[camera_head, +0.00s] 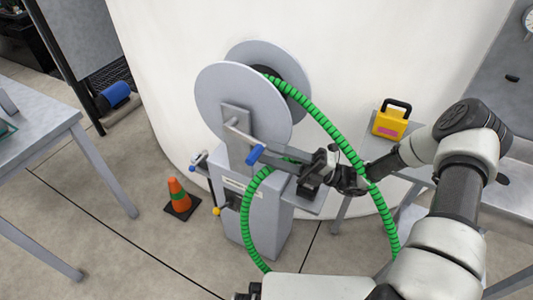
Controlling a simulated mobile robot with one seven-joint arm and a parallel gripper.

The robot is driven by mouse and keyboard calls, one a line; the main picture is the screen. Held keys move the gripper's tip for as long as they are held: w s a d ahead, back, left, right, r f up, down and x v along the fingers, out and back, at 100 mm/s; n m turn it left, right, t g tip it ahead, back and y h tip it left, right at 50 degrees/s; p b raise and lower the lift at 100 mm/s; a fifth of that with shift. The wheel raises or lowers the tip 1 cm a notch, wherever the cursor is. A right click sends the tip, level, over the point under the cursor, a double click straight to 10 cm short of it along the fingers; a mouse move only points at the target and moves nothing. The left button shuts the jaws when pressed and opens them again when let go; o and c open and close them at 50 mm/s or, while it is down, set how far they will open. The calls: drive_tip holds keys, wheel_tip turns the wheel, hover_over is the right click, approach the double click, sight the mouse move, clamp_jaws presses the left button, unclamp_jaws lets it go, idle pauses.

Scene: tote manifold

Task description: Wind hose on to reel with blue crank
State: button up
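The hose reel stands on a grey pedestal (262,222) and has two pale grey discs (225,85). The green ribbed hose (322,118) runs from between the discs, arches right and down past my wrist, and a loop of it (248,215) hangs in front of the pedestal. The blue crank handle (255,155) sits in front of the near disc's lower edge. My gripper (308,174) is to the right of the blue handle, apart from it, beside a grey bar on the reel stand. Its fingers are small and dark, and their gap is unclear.
An orange and green cone (178,196) stands on the floor left of the pedestal. Small levers with blue and yellow knobs (217,211) stick out from the pedestal. A yellow case (390,122) sits on a table at right. A grey table (50,125) is at left. A white curved wall stands behind.

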drive_tip(key=shift+v, duration=0.95)
drive_tip(key=shift+r, duration=0.15)
